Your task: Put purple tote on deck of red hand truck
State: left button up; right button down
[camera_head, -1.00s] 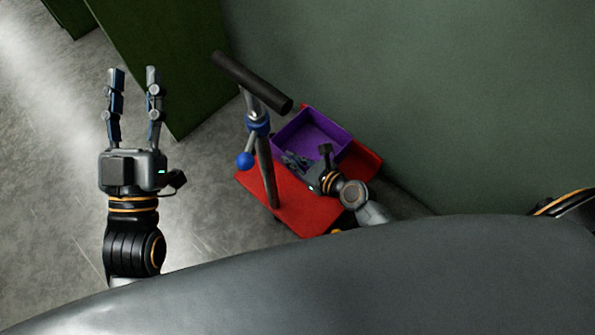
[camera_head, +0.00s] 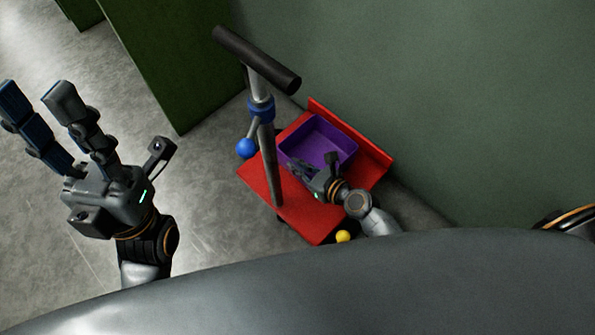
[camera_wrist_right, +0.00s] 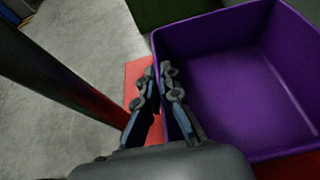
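The purple tote (camera_head: 340,165) is an open box over the deck of the red hand truck (camera_head: 310,222), between its grey post and its raised red far edge. It looks level; contact with the deck is hard to see. My right gripper (camera_head: 298,167) is at the tote's left wall. In the right wrist view its fingers (camera_wrist_right: 158,75) are close together, one on each side of the wall of the tote (camera_wrist_right: 240,85), and look shut on it. My left gripper (camera_head: 38,95) is open and empty, raised at the left.
The truck's post carries a black handle bar (camera_head: 257,58), a blue collar and a blue ball knob (camera_head: 247,148) on the left. A yellow ball (camera_head: 343,236) shows at the near edge. A green wall stands behind, a dark green block (camera_head: 180,60) behind left. Grey floor is clear left.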

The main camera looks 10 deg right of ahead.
jog(key=shift+f+b, duration=0.6)
jog(key=shift+f, duration=0.55)
jog(key=shift+f, duration=0.25)
jog(key=c, duration=1.5)
grip_release()
